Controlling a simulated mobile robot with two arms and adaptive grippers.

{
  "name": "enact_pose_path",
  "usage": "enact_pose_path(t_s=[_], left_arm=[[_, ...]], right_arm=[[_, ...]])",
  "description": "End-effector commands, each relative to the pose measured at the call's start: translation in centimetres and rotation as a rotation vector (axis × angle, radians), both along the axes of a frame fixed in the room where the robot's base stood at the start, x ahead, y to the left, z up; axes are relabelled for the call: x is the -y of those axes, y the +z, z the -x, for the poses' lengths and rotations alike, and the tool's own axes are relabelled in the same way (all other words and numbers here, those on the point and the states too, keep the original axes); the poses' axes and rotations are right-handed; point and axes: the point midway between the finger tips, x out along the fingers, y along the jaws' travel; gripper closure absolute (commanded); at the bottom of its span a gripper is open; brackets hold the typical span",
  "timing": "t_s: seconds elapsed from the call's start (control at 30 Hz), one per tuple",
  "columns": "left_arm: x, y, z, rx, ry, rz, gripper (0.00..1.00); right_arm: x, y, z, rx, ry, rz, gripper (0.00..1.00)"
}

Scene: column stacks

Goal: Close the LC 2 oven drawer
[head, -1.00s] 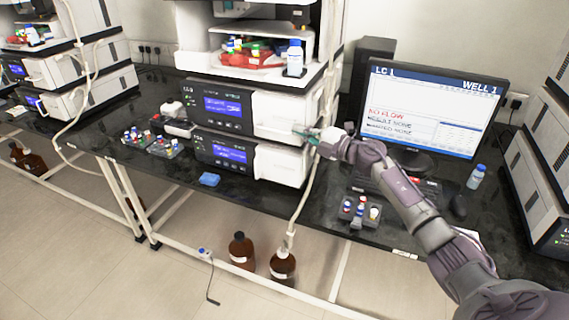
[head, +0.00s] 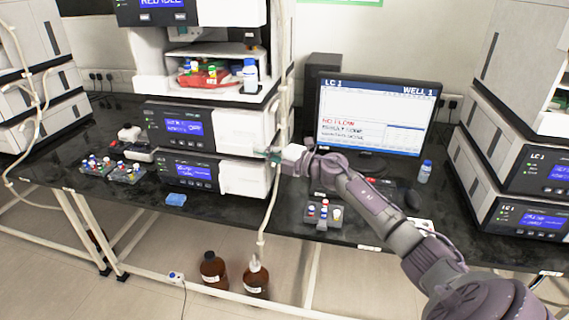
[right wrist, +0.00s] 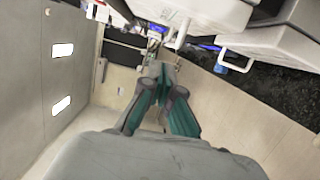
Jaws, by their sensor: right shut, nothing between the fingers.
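My right gripper (head: 272,154) is shut and empty. In the head view it overlaps the right edge of the white fronts of the middle stack; I cannot tell whether it touches them. In the right wrist view its teal fingers (right wrist: 160,72) come together in the middle, below white modules with handles (right wrist: 238,63). The middle stack has an upper white-fronted module (head: 241,129) and a lower one (head: 240,178). A right-hand stack (head: 500,165) is cut by the frame edge. Its small labels are hard to read, and I cannot tell which drawer is LC 2's. My left gripper is not in view.
A vial rack (head: 323,214) and a blue-capped bottle (head: 425,171) are on the black bench. A pale tube (head: 277,190) hangs close by my gripper. Brown bottles (head: 213,270) stand below.

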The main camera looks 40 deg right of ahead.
Motion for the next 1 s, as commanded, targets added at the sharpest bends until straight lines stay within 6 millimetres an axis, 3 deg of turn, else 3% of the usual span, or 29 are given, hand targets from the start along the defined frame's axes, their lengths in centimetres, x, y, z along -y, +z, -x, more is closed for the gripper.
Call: enact_pose_path(t_s=[0.17,0.4,0.8,1.0], left_arm=[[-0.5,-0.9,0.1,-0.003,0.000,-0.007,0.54],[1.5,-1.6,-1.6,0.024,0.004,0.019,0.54],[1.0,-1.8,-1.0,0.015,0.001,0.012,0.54],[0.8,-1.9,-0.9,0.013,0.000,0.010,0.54]], right_arm=[[1.2,-0.6,2.9,-0.006,0.002,0.004,1.00],[2.7,-0.5,6.2,-0.005,0.003,0.000,1.00],[3.2,-0.2,7.4,-0.003,0.003,-0.003,1.00],[0.9,-2.0,7.6,0.013,-0.090,-0.151,1.00]])
